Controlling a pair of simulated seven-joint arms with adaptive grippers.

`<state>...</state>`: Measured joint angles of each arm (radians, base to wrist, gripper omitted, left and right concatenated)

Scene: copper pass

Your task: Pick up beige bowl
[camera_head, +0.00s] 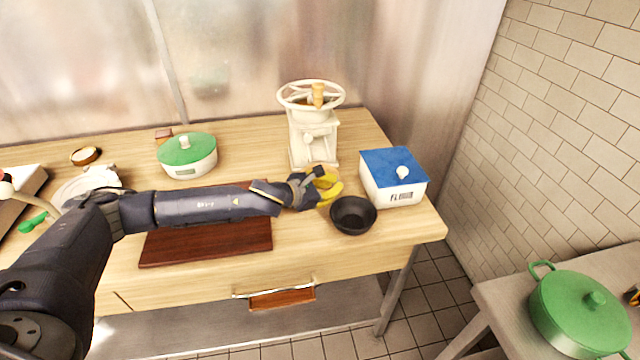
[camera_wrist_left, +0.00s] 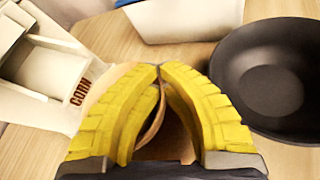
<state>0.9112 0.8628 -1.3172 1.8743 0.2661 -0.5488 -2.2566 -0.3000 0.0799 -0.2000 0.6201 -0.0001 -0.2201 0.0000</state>
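The beige bowl (camera_wrist_left: 108,82) is mostly hidden behind my left gripper's yellow fingers in the left wrist view. Its rim runs between the two fingers, and its brownish inside shows in the gap. In the head view only a little of the bowl (camera_head: 316,168) shows, between the white mill and the black bowl. My left gripper (camera_wrist_left: 162,68) has its fingertips nearly together, one on each side of the bowl's wall, closed on it. The gripper also shows in the head view (camera_head: 333,186). Whether the bowl touches the table is hidden. My right gripper is not in view.
A black bowl (camera_head: 353,215) stands close at the right of the gripper. A white box with a blue lid (camera_head: 393,176) is behind it. The white mill (camera_head: 313,135) stands behind the gripper. A dark red board (camera_head: 206,245) lies under my left forearm.

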